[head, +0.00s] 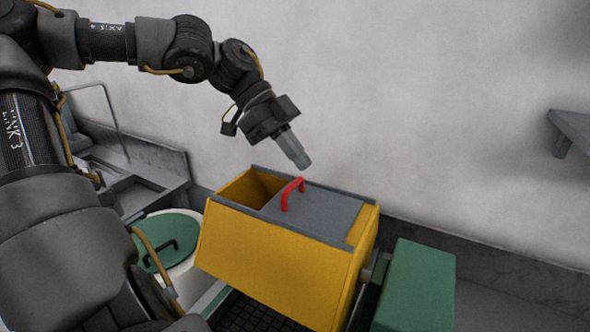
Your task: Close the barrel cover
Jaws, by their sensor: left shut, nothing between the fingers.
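The barrel is a yellow box-shaped drum (275,265), tilted, in the middle of the head view. Its grey sliding cover (325,213) with a red handle (291,193) lies on the top and covers the right part of the opening. The left part of the opening (247,188) is uncovered and shows a dark yellow inside. My left gripper (302,162) is shut and empty, a little above the red handle and apart from it. My right gripper is not in view.
A white bin with a green lid (172,246) and black handle stands left of the barrel. A green box (418,283) is on the right. A grey sink (130,190) is behind on the left, a wall shelf (572,130) far right. Free space lies above the barrel.

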